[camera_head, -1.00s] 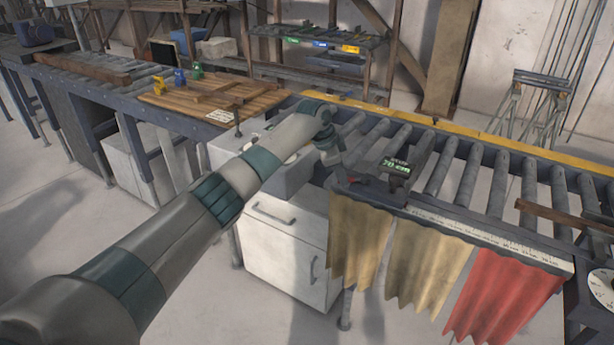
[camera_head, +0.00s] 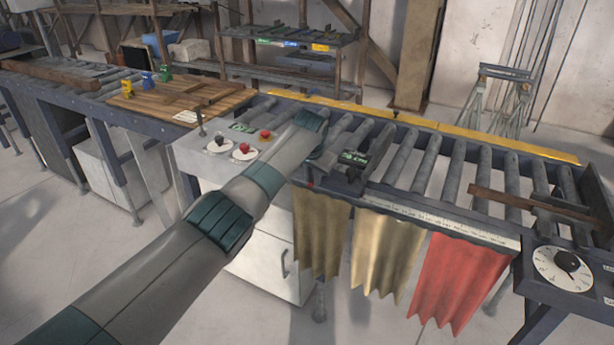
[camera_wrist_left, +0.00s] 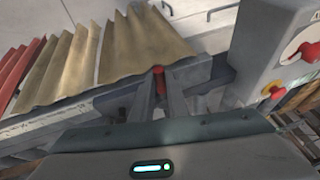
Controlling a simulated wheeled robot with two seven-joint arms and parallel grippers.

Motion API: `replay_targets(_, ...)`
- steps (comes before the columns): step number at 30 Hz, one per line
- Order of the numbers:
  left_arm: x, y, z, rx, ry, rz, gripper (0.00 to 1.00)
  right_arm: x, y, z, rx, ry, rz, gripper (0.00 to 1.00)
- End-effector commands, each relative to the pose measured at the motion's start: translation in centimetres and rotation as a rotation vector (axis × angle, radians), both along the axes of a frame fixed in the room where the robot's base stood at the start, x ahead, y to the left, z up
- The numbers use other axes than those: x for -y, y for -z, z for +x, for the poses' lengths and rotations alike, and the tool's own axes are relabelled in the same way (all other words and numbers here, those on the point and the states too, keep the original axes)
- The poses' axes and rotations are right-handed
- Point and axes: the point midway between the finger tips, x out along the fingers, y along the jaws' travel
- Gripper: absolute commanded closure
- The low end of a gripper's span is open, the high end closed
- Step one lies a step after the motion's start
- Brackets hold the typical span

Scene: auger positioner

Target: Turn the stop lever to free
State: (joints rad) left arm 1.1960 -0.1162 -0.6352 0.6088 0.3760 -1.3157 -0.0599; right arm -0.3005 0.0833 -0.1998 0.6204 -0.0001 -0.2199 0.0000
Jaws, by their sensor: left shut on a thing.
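The stop lever shows as a red knob (camera_wrist_left: 158,70) in the left wrist view, upright between my fingertips at the edge of the roller table. My left gripper (camera_wrist_left: 160,88) is shut on it, one finger on each side. In the head view a small red spot (camera_head: 311,184) shows below my wrist, beside the stop. My left fingers are mostly hidden there by my own arm. The stop carriage with its green "70 cm" display (camera_head: 354,158) sits on the rollers just to the right. The lever's markings cannot be read. My right gripper is not in view.
Tan and red curtains (camera_head: 450,280) hang below the ruler edge. A round dial (camera_head: 563,268) is at far right. A wooden pallet (camera_head: 180,97) lies behind left.

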Motion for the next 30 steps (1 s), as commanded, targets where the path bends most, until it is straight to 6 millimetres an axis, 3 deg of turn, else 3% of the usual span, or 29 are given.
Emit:
replay_targets(9,0.12,-0.19,0.13,0.003,-0.071,-0.001,1.00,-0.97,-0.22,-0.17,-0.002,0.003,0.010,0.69)
replay_targets(19,0.09,-0.20,0.14,0.003,-0.074,-0.002,1.00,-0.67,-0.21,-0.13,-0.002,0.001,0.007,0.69)
replay_targets(20,0.09,-0.20,0.15,0.003,-0.074,-0.002,0.81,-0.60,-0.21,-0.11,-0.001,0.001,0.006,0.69)
replay_targets(22,0.08,-0.19,0.14,0.003,-0.073,-0.001,0.68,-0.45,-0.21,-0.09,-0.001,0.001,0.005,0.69)
replay_targets(30,0.05,-0.09,0.09,0.001,-0.072,-0.001,0.68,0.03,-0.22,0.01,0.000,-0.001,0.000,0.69)
